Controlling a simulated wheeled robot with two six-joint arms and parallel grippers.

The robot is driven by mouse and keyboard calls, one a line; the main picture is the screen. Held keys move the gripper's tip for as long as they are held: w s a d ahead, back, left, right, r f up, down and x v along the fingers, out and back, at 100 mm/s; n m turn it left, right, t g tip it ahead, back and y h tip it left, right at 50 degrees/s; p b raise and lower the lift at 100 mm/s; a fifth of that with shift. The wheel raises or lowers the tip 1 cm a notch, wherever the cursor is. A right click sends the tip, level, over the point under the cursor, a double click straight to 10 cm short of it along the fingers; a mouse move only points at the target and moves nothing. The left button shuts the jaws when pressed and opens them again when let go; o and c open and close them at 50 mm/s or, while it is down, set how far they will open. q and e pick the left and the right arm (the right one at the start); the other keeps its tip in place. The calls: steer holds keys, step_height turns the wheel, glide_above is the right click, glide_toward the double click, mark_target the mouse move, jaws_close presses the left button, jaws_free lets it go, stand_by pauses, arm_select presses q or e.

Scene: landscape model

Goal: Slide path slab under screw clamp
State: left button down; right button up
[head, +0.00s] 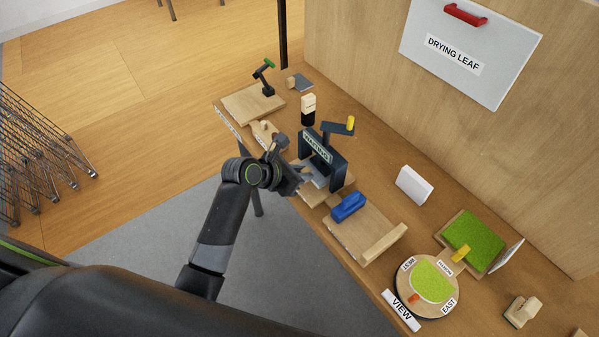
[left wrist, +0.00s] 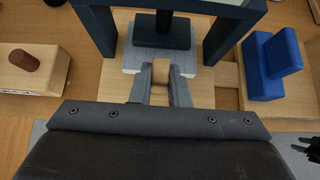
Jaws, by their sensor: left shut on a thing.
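The screw clamp is a dark blue-grey frame (head: 338,172) with a label and a top lever with a yellow knob (head: 351,124). Its two posts and dark centre press foot (left wrist: 163,37) show in the left wrist view. The path slab (left wrist: 140,60) is a light grey plate with a small wooden knob (left wrist: 160,72) at its near edge. The slab lies between the posts, and its far part is beneath the foot; contact cannot be told. My left gripper (head: 299,178) is shut on that knob, its fingers (left wrist: 160,88) on either side.
A blue block (head: 348,207) sits right of the clamp on a wooden tray. A wooden block with a brown peg (left wrist: 25,65) stands left. A round turntable (head: 428,285) and green patch (head: 472,240) lie farther right. A dark piece at the wrist view's right edge is unclear.

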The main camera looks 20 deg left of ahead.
arm_select(q)
steer(key=c, duration=1.3)
jaws_free()
steer(key=shift+s+r, duration=0.1)
steer(key=p+v, duration=0.2)
steer(key=v, duration=1.5)
steer(key=shift+a, duration=0.1)
